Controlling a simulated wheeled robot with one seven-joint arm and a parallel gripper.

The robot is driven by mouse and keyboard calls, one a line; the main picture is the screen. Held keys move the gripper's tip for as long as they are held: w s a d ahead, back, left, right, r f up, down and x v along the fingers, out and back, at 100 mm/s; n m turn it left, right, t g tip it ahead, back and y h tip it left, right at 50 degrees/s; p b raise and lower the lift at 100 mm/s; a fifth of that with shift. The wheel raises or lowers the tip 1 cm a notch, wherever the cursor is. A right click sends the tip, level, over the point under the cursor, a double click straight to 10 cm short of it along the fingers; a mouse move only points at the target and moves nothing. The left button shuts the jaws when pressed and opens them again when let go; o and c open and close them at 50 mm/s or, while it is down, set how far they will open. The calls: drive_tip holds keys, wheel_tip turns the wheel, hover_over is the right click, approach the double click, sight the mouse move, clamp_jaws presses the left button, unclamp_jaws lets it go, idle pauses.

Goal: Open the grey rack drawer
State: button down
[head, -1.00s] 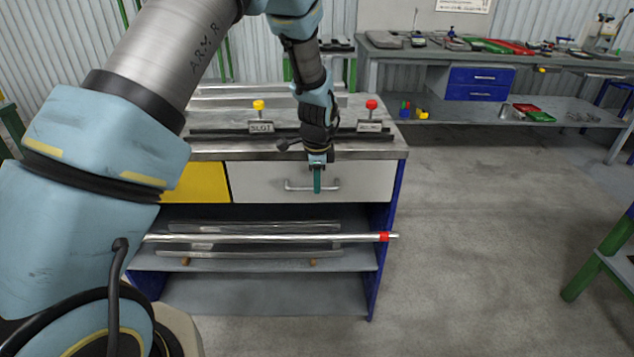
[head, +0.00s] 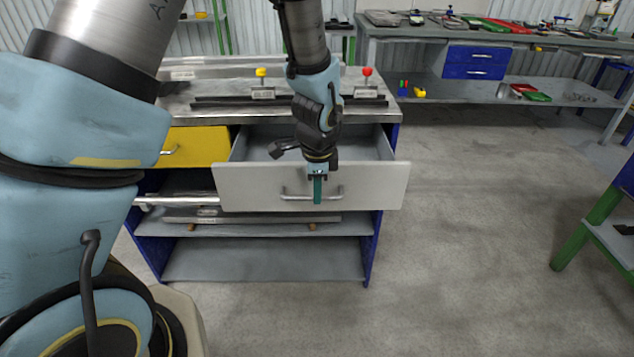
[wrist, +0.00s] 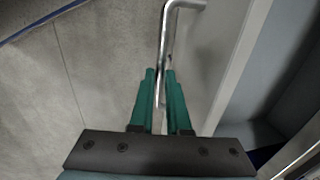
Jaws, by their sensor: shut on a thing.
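The grey rack drawer (head: 370,187) stands pulled out from the front of the rack, and its inside shows in the head view. Its metal bar handle (head: 296,197) is on the middle of the front. My gripper (head: 317,200) points down at the handle, with green fingers shut on the bar. In the wrist view the fingers (wrist: 160,85) close around the handle bar (wrist: 165,35), and the drawer front (wrist: 230,60) and part of the drawer's inside lie to the right.
A yellow drawer (head: 196,147) beside it is shut. Lower shelves (head: 270,260) hold metal bars, partly hidden by the drawer. A yellow knob (head: 261,72) and a red knob (head: 367,71) stand on the rack top. Open floor (head: 470,240) lies to the right.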

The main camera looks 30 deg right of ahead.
drive_tip(key=shift+s+a, duration=0.25)
drive_tip(key=shift+s, duration=0.3)
drive_tip(key=shift+s+a, duration=0.25)
drive_tip(key=shift+s, duration=0.25)
drive_tip(key=c, duration=0.9)
unclamp_jaws()
drive_tip(key=shift+r, duration=0.15)
drive_tip(key=r, duration=0.3)
drive_tip(key=s+r, duration=0.1)
drive_tip(key=r, duration=0.3)
drive_tip(key=s+a+r+b, duration=0.1)
drive_tip(key=r, duration=0.2)
drive_tip(key=shift+r, duration=0.15)
drive_tip(key=shift+w, duration=0.1)
drive_tip(key=w+a+n, duration=0.1)
drive_tip(key=a+n, duration=0.6)
drive_tip(key=a, duration=0.3)
drive_tip(key=w+a+n, duration=0.1)
drive_tip(key=a+n, duration=0.6)
drive_tip(key=a, duration=0.3)
drive_tip(key=w+a+r+n, duration=0.1)
drive_tip(key=w+a+n, duration=0.1)
drive_tip(key=a+n, duration=0.5)
drive_tip(key=shift+w+a+n+y, duration=0.1)
drive_tip(key=shift+a+n+y, duration=0.3)
drive_tip(key=shift+a, duration=1.55)
